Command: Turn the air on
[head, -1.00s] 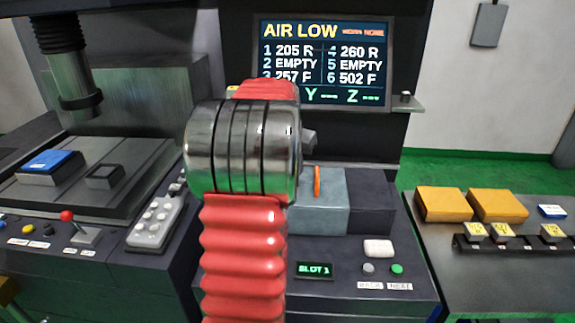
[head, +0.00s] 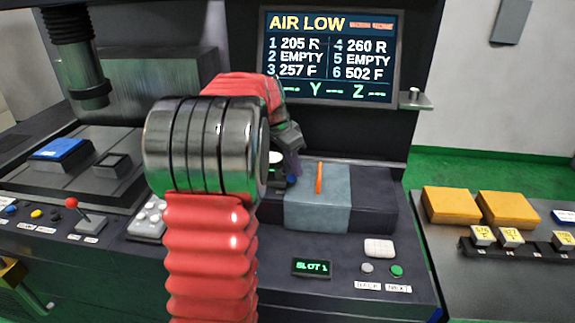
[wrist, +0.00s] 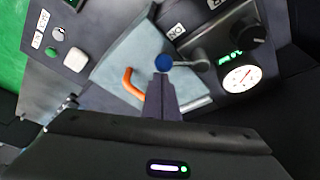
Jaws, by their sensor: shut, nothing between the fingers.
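The screen (head: 330,55) at the back reads "AIR LOW". In the wrist view a lever with a blue ball knob (wrist: 165,61) sits beside a round white gauge (wrist: 241,78). A small label (wrist: 176,32) lies near the lever. My gripper (wrist: 162,80) is shut and empty, its tips just short of or at the blue knob; I cannot tell if they touch. My arm hides part of that area.
An orange handle (head: 319,178) stands on the grey-blue block (head: 305,212), close to my gripper. A black dial (wrist: 250,31) is beyond the gauge. A red-topped lever (head: 72,203) stands at left, and orange blocks (head: 450,205) sit on the right table.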

